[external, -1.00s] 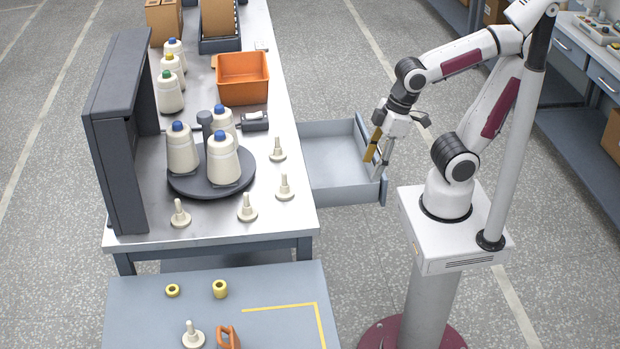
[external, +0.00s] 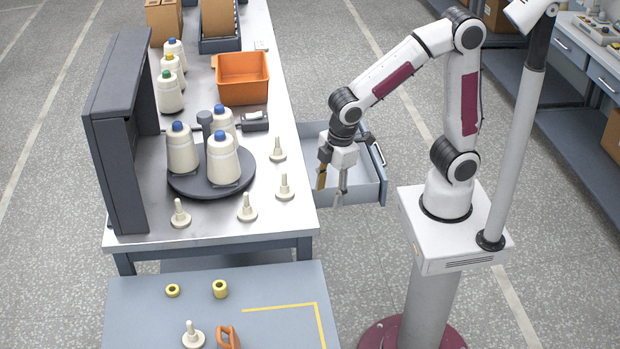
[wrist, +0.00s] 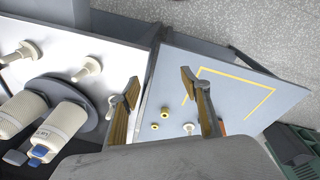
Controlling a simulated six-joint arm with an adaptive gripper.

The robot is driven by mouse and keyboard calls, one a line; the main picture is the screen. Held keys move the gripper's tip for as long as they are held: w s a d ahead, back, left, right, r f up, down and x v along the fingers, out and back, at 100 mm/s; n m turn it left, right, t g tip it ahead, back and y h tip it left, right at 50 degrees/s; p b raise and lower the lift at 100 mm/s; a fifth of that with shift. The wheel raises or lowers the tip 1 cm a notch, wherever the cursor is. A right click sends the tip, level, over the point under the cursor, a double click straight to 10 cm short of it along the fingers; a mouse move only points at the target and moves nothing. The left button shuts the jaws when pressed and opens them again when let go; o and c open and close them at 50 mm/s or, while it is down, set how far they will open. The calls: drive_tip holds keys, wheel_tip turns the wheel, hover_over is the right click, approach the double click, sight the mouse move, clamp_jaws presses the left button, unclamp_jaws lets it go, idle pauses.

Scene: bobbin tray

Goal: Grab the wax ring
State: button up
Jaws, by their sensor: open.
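Two small yellow ring-shaped pieces lie on the blue-grey front table (external: 150,318). One is a low, flat ring (external: 172,290) with a dark hole, on the left. The other is a taller yellow ring (external: 220,289) to its right. I cannot tell for sure which is the wax ring. The wrist view also shows the two pieces, (wrist: 155,127) and (wrist: 165,113), between and beyond my fingers. My gripper (external: 330,195) is open and empty, pointing down over the drawer beside the long bench, well above and behind the front table.
A cream peg (external: 192,336) and an orange piece (external: 228,337) stand at the table's front. The long bench (external: 265,222) holds a dark turntable (external: 178,184) with cones and several pegs. The open drawer (external: 372,192) juts right. A yellow line (external: 280,307) marks clear table space.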

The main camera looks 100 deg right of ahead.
drive_tip(key=w+a+f+n, duration=0.3)
drive_tip(key=w+f+n, duration=0.45)
drive_tip(key=w, duration=0.25)
drive_tip(key=n+t, duration=0.1)
drive_tip(key=n, duration=1.1)
approach(220, 289)
drive_tip(key=shift+h, duration=0.4)
drive_tip(key=s+d+f, duration=0.1)
drive_tip(key=s, duration=0.1)
drive_tip(key=s+f, duration=0.2)
drive_tip(key=s+d+f, duration=0.1)
drive_tip(key=s+f, duration=0.1)
drive_tip(key=shift+d, duration=0.35)
drive_tip(key=shift+w+a+r+n+t, duration=0.3)
drive_tip(key=shift+w+n, duration=0.6)
drive_tip(key=shift+n, duration=0.5)
drive_tip(key=shift+w+a+r+n+t, duration=0.2)
drive_tip(key=shift+w+r+n+t, duration=0.2)
drive_tip(key=shift+w+n, duration=0.7)
drive_tip(key=shift+w+a+r+n+t, duration=0.35)
drive_tip(key=shift+w+n, duration=0.3)
drive_tip(key=shift+n, duration=1)
drive_tip(key=shift+d, duration=0.15)
drive_tip(key=shift+x, duration=1.2)
drive_tip(key=shift+f, duration=0.1)
